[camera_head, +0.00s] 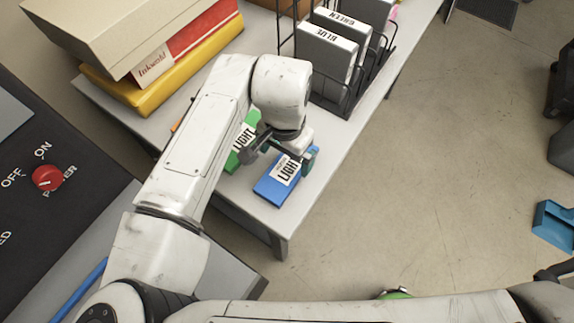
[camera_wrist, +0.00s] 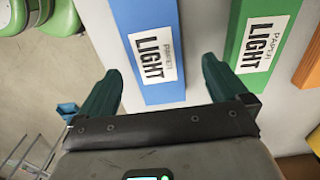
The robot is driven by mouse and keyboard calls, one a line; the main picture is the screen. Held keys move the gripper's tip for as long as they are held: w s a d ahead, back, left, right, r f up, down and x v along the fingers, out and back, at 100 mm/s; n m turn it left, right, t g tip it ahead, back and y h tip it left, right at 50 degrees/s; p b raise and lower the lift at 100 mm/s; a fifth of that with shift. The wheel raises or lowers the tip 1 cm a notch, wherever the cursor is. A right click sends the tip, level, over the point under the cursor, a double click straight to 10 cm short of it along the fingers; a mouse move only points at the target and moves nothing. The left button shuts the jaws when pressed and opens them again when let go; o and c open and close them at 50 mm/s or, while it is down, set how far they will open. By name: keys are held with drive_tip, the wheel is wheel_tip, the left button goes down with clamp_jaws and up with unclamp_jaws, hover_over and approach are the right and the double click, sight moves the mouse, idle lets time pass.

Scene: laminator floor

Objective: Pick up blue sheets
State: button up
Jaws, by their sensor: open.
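A blue pack of sheets (camera_head: 272,187) with a white label reading LIGHT lies flat near the front corner of the grey table. In the wrist view the blue pack (camera_wrist: 165,95) lies ahead of my gripper (camera_wrist: 160,82), between the lines of its two green fingers. My gripper (camera_head: 283,155) is open and empty, just over the far part of the blue pack in the head view. I cannot tell its exact height. A green pack labelled LIGHT (camera_head: 231,162) lies to the left, partly hidden by my arm; in the wrist view the green pack (camera_wrist: 240,75) is at right.
A black rack (camera_head: 345,112) with binders labelled BLUE (camera_head: 325,52) and GREEN (camera_head: 345,22) stands behind. A yellow and red stack (camera_head: 205,38) is at the back left. An orange item (camera_wrist: 308,68) lies beside the green pack. The floor at right is mostly clear.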

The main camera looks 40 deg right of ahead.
sight(287, 168)
drive_tip(key=shift+s+f+p, duration=0.15)
drive_tip(key=shift+f+p, duration=0.1)
drive_tip(key=shift+f, duration=0.85)
drive_tip(key=shift+s+f+p, duration=0.15)
drive_tip(key=shift+f+p, duration=0.1)
drive_tip(key=shift+f, duration=0.8)
drive_tip(key=c, duration=1.2)
